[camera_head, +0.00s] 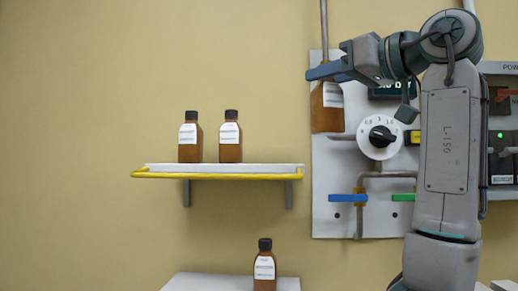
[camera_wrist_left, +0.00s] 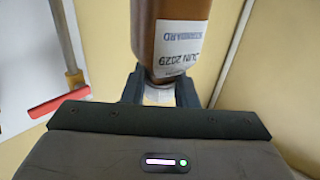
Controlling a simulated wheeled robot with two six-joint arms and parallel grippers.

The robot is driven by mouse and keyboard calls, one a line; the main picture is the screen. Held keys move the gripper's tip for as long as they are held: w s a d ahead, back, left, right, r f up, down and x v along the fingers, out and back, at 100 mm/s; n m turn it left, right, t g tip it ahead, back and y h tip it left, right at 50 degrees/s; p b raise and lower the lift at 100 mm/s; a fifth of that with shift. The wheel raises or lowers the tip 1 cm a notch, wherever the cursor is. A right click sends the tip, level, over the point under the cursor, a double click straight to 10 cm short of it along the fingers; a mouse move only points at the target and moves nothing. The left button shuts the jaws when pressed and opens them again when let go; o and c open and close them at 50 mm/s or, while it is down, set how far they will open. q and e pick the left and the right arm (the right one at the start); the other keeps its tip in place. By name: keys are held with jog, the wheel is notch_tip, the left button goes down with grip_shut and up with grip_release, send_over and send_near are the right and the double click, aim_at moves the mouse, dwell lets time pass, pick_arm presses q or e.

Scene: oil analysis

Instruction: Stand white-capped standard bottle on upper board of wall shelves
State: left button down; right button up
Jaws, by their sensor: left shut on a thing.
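My left gripper (camera_head: 328,76) is at the upper right of the head view, shut at the top of a brown bottle with a white label (camera_head: 327,112). The bottle hangs below it, in front of the wall panel. In the left wrist view the same bottle (camera_wrist_left: 172,35) has its narrow end between the dark fingers; a pale patch there looks like a white cap. Its label reads STANDARD. The upper board (camera_head: 225,168), white with a yellow front edge, is left of and lower than the gripper. My right gripper is not in view.
Two black-capped brown bottles (camera_head: 190,140) (camera_head: 230,138) stand on the board's left and middle; its right end is clear. Another black-capped bottle (camera_head: 265,268) stands below on a pale surface (camera_head: 205,282). A panel (camera_head: 330,222) with pipes, handles and a dial (camera_head: 378,136) is right of the board.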

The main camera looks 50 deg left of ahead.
pick_arm(q)
jog(key=w+a+f+p, duration=0.1)
jog(key=a+f+p, duration=0.1)
jog(key=a+p, duration=0.2)
jog(key=w+a+f+p, duration=0.1)
jog(key=a+f+p, duration=0.2)
jog(key=a, duration=0.8)
jog(key=shift+p, duration=1.05)
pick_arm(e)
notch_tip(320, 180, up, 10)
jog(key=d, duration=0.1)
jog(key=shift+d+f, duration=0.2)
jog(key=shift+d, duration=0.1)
pick_arm(q)
jog(key=shift+d, duration=0.1)
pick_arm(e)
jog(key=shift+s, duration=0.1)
pick_arm(q)
jog(key=shift+f, duration=0.1)
jog(key=c, duration=1.1)
grip_release()
jog(key=shift+d, duration=0.1)
jog(key=shift+c, duration=0.2)
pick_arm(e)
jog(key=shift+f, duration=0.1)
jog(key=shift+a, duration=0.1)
